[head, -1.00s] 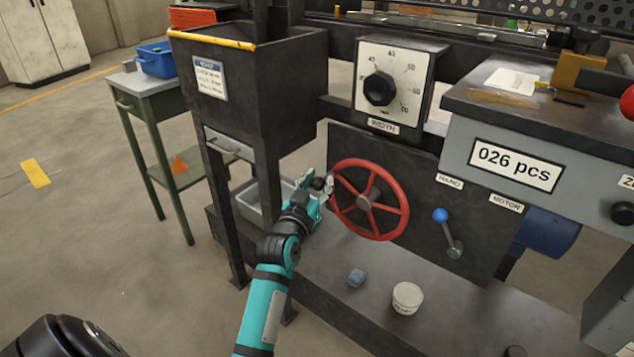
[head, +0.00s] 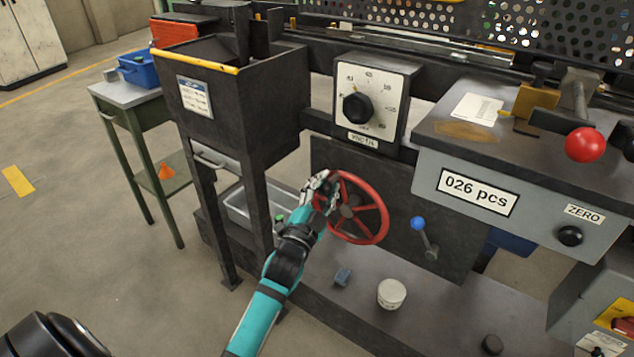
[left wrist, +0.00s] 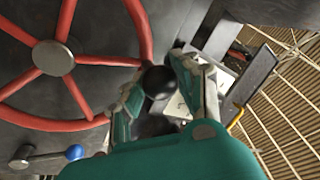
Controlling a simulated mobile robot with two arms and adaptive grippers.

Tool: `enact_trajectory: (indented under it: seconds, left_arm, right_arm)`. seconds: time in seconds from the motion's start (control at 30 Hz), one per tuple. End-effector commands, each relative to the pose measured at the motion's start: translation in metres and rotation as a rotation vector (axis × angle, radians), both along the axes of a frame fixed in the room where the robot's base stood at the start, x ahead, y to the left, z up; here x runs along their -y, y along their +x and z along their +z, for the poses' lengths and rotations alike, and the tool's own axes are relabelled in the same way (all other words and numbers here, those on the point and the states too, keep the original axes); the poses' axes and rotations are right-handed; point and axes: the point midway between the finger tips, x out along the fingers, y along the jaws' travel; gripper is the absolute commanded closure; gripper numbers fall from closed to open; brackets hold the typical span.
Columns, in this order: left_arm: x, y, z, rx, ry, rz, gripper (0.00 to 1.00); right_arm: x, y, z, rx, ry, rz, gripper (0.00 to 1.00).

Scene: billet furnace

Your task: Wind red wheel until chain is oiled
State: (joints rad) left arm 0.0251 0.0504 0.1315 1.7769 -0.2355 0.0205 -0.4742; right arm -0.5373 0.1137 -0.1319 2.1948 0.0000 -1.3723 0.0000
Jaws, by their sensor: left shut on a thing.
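The red wheel (head: 383,232) stands upright on the dark front panel of the machine in the head view. It also fills the left of the left wrist view (left wrist: 96,61), with its grey hub and spokes. My left gripper (head: 322,188) is at the wheel's upper left rim. In the left wrist view its fingers (left wrist: 158,84) are closed around a black knob (left wrist: 158,80) beside the rim. The fingers partly hide the knob. I cannot make out the chain or any oil on it. My right gripper is not in view.
A blue-knobbed lever (head: 418,224) sits right of the wheel. A white tub (head: 391,294) and a small blue block (head: 343,277) are on the ledge below. A dark hopper (head: 250,100) with legs stands left, close to my left arm. A red ball handle (head: 585,145) is at right.

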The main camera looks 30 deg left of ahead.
Motion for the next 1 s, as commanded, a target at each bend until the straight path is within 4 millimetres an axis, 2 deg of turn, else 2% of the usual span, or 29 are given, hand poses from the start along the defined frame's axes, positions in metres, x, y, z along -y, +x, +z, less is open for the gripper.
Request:
enact_trajectory:
  seconds: [0.4, 0.93, 0.97, 1.0]
  left_arm:
    - [0.020, -0.001, 0.006, 0.022, 0.172, -0.004, 1.00]
    - [0.023, -0.002, 0.006, 0.024, 0.189, -0.006, 1.00]
    - [0.023, -0.002, 0.006, 0.024, 0.189, -0.006, 0.66]
    - [0.023, -0.001, 0.005, 0.023, 0.189, -0.005, 0.61]
  right_arm:
    - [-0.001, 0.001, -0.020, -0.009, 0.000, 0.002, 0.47]
    - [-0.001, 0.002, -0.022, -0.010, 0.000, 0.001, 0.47]
    - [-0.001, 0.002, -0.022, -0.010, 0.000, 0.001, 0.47]
    - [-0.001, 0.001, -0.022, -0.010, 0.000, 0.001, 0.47]
